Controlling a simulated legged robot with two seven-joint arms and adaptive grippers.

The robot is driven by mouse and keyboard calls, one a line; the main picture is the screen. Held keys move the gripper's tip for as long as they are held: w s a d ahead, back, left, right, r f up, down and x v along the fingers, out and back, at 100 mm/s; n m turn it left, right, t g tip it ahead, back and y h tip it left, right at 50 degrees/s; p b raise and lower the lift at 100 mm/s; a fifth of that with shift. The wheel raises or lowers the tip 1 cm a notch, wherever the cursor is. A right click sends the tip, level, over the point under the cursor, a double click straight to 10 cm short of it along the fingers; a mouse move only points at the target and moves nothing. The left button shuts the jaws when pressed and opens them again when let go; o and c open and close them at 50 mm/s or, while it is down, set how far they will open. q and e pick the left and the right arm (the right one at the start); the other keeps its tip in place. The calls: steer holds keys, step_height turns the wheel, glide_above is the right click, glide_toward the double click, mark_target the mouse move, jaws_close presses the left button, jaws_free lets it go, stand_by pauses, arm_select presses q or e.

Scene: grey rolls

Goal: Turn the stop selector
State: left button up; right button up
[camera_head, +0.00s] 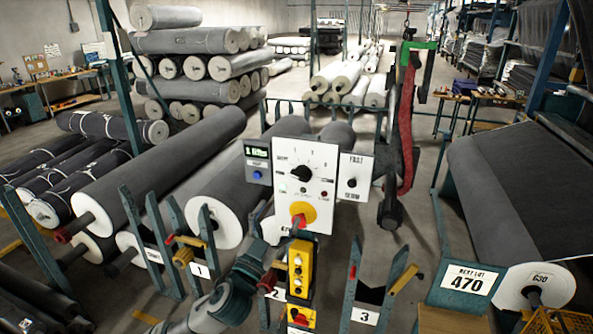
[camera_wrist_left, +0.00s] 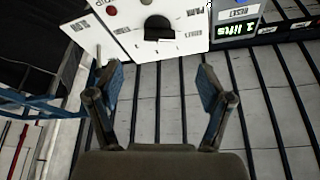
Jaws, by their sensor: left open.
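A white control panel (camera_head: 303,180) stands in the middle of the head view. It carries a black pointer knob (camera_head: 302,173) inside a ring of marks, and a red handle on a yellow disc (camera_head: 302,213) lower down. I cannot read which one is labelled stop. My left gripper (camera_head: 266,228) is low at the panel's left side, partly hard to make out. In the left wrist view the gripper (camera_wrist_left: 157,85) is open and empty, its two fingers apart. The panel (camera_wrist_left: 185,45) appears upside down beyond them, with the dark knob (camera_wrist_left: 158,30) between and above the fingertips.
A blue box with a green display (camera_head: 258,152) joins the panel's left, and a small box with a knob (camera_head: 351,182) its right. A yellow button box (camera_head: 301,268) stands in front below. Grey rolls (camera_head: 160,170) lie left. A red strap (camera_head: 407,130) hangs right.

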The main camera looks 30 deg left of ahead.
mark_target(301, 175)
arm_select(q)
steer(key=p+x, duration=0.3)
steer(key=x, duration=0.8)
steer(key=shift+w+r, duration=0.1)
steer(key=shift+w, duration=0.15)
